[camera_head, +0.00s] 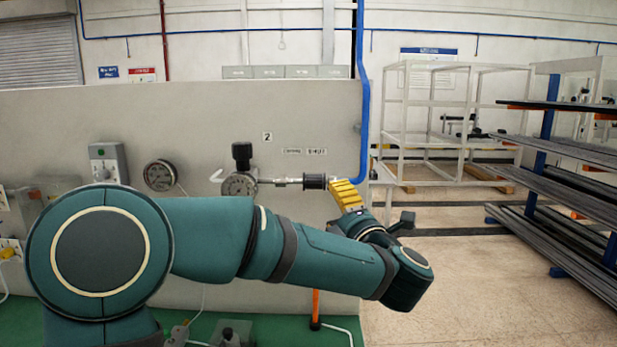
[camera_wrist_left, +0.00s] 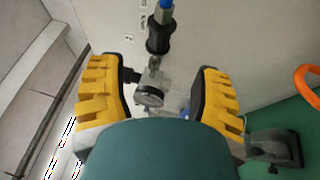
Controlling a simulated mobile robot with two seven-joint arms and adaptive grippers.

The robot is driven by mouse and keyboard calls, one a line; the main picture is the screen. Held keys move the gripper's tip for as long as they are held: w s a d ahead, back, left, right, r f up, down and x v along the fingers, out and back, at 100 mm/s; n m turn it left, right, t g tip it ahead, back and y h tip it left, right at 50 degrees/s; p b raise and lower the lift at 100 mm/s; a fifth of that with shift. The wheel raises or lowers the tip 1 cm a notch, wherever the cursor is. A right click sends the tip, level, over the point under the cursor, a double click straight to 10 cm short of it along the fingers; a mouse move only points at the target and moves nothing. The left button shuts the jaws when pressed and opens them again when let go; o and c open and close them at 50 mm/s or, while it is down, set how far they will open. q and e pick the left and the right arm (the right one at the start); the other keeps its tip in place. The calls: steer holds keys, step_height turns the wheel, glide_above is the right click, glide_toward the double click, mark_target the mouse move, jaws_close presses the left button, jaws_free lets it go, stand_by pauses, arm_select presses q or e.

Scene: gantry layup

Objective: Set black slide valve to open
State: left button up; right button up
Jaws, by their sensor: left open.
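The black slide valve (camera_head: 315,181) is a dark ribbed sleeve on a thin horizontal pipe along the grey panel. It sits at the pipe's right part, beside the blue hose, below two small labels (camera_head: 304,151) whose words are too small to read surely. It also shows in the left wrist view (camera_wrist_left: 159,34), beyond the fingertips. My left gripper (camera_head: 347,194) has yellow fingers, just right of and in front of the valve. In the left wrist view its fingers (camera_wrist_left: 155,90) are spread wide with nothing gripped between them. My right gripper is in neither view.
A regulator with a gauge (camera_head: 239,184) and black knob (camera_head: 242,152) sits left of the valve on the same pipe. A blue hose (camera_head: 364,100) runs up the panel's right edge. Another gauge (camera_head: 160,175) is further left. Racks (camera_head: 570,190) stand at right beyond open floor.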

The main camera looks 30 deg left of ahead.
mark_target(316, 183)
arm_select(q)
steer(key=x, duration=1.3)
steer(key=shift+a+r+p, duration=0.1)
steer(key=shift+p, duration=0.2)
jaws_close()
